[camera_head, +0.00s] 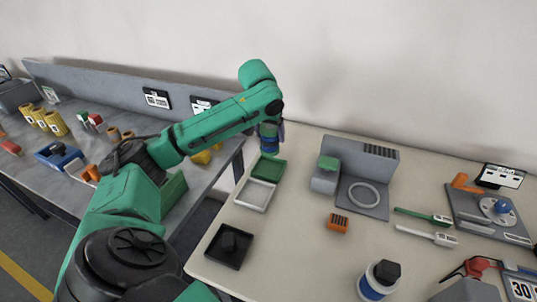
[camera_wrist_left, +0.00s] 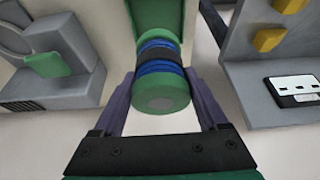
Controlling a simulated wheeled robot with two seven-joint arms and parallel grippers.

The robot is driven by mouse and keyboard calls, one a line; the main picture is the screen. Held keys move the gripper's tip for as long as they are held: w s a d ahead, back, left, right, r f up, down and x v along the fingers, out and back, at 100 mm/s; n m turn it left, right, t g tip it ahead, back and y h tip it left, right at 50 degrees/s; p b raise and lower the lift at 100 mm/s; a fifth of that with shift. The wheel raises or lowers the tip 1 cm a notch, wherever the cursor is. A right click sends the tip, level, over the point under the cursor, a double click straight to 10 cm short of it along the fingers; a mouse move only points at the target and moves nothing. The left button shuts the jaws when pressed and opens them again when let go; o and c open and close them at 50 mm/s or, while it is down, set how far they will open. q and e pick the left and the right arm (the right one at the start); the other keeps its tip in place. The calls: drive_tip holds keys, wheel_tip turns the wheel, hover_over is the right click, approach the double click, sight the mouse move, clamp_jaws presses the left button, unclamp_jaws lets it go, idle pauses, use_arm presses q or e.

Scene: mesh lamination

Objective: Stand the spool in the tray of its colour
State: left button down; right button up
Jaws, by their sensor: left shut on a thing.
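The spool (camera_head: 268,146) has green ends, blue bands and a dark middle band. It also shows in the left wrist view (camera_wrist_left: 160,62). My left gripper (camera_head: 271,131) is shut on it, with a purple finger on each side (camera_wrist_left: 158,88). In the head view the spool looks upright at the far end of the green tray (camera_head: 267,170); I cannot tell whether it touches the tray. The green tray also shows behind the spool in the wrist view (camera_wrist_left: 165,12). The white tray (camera_head: 256,195) and the black tray (camera_head: 228,246) lie nearer. My right gripper is not in view.
A grey fixture (camera_head: 362,178) with a ring stands right of the trays, with an orange block (camera_head: 338,223) in front. Green and white-handled tools (camera_head: 424,216) lie farther right. A white-and-blue container (camera_head: 379,280) is at the front. The grey side bench (camera_head: 95,150) is left.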

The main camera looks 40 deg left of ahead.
sight(269, 153)
use_arm(q)
wheel_tip(269, 153, down, 8)
drive_tip(key=shift+a+f, duration=0.1)
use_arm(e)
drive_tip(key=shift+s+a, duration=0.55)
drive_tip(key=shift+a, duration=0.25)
use_arm(q)
drive_tip(key=shift+s+f, duration=0.1)
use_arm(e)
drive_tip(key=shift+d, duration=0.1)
use_arm(q)
unclamp_jaws()
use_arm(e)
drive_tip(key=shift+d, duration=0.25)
use_arm(q)
drive_tip(key=shift+r, duration=0.45)
drive_tip(key=v, duration=1.1)
drive_tip(key=shift+s+r, duration=0.15)
drive_tip(key=shift+s, duration=0.05)
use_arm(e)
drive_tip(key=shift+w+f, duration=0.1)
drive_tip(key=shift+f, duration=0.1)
